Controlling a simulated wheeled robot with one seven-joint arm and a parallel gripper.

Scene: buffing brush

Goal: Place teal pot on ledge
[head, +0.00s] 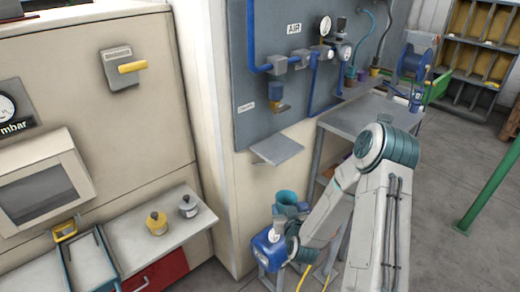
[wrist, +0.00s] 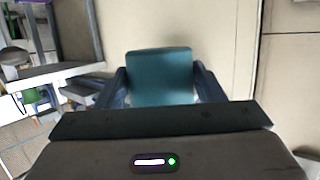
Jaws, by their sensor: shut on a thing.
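The teal pot (head: 287,197) is held upright in my gripper (head: 291,208), low in front of the cream cabinet wall. In the wrist view the pot (wrist: 160,76) fills the gap between the two dark fingers of my gripper (wrist: 159,80), which is shut on it. The ledge (head: 277,149) is a small grey plate sticking out of the wall below the grey air panel. It looks empty. In the head view the pot is below the ledge and apart from it.
A grey bench (head: 358,117) is to the right of the ledge. The air panel (head: 290,60) carries pipes and gauges above.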

